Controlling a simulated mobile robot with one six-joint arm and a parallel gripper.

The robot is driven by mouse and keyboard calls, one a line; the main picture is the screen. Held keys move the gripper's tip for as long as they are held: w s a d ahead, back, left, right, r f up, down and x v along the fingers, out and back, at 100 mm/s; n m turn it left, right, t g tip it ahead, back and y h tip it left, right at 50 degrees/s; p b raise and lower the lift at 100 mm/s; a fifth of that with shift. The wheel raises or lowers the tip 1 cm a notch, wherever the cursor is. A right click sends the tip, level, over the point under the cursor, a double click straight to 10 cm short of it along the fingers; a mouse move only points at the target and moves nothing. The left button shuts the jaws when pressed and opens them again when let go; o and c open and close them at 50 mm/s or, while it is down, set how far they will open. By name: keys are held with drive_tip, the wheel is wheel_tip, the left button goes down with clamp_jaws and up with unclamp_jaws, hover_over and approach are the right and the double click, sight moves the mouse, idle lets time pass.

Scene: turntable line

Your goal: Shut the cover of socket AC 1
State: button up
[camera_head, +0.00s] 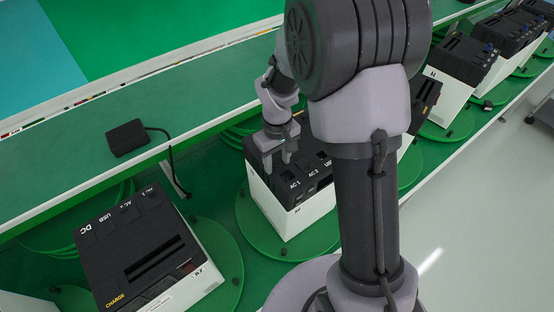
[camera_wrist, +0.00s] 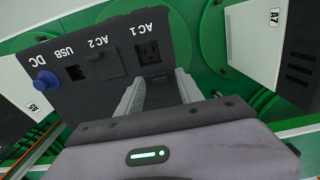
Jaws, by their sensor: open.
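The power unit (camera_wrist: 112,92) stands under my gripper; in the wrist view its labels appear upside down. The AC 1 socket (camera_wrist: 149,52) is uncovered and its outlet face shows. I cannot make out its cover flap clearly. My gripper (camera_wrist: 160,90) is open, its two fingers apart, pointing at the unit's top near AC 1, with nothing seen held between them. I cannot tell whether the fingers touch the unit. In the head view my gripper (camera_head: 279,155) is over the far end of the same black-and-white unit (camera_head: 300,215).
A blue knob or plug (camera_wrist: 46,81) is at DC. Another unit (camera_head: 140,250) stands front left on a green turntable; several more stand at the far right. A neighbouring unit marked A7 (camera_wrist: 258,40) is close by. A black box with a cable (camera_head: 127,138) lies on the green ledge.

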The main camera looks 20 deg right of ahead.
clamp_jaws()
idle(1.4)
